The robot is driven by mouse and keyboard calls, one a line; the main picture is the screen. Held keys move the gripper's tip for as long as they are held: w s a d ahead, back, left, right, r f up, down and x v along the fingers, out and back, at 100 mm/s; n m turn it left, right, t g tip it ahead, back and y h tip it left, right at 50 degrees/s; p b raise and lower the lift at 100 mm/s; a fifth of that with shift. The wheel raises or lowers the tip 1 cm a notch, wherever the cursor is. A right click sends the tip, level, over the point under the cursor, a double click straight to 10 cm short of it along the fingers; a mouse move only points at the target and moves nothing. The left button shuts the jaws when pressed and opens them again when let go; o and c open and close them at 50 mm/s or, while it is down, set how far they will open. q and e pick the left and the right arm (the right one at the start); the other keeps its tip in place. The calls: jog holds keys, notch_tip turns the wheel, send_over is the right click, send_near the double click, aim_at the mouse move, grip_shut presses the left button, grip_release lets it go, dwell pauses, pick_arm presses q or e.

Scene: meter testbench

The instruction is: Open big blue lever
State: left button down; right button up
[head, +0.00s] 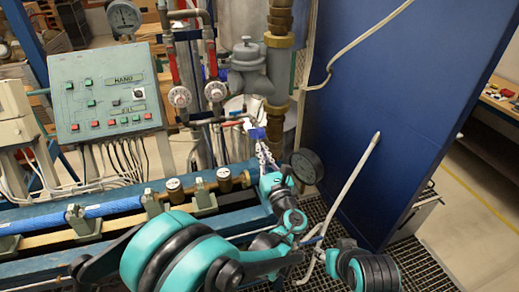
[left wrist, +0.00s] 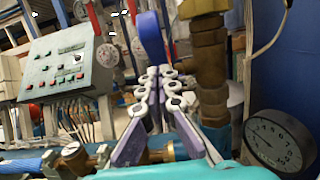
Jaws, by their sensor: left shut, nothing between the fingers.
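The big blue lever (head: 257,133) shows as a small blue piece beside the brown pipe in the head view. In the left wrist view the lever (left wrist: 152,38) is a rounded blue handle, with its lower end just beyond my fingertips. My left gripper (head: 263,150) reaches up to it from below in the head view. In the left wrist view the gripper (left wrist: 159,72) has its two fingers close together, shut and empty. I cannot tell whether the fingertips touch the lever. The lever's mounting is hidden. My right gripper does not show.
A control panel (head: 108,92) with buttons stands at the left. A brown vertical pipe (left wrist: 211,75) is close to the right of my fingers. A round black gauge (left wrist: 279,141) sits at the lower right. A large blue panel (head: 392,100) bounds the right side.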

pick_arm(q)
jog(key=shift+w+r, duration=0.1)
jog(key=shift+r, duration=0.35)
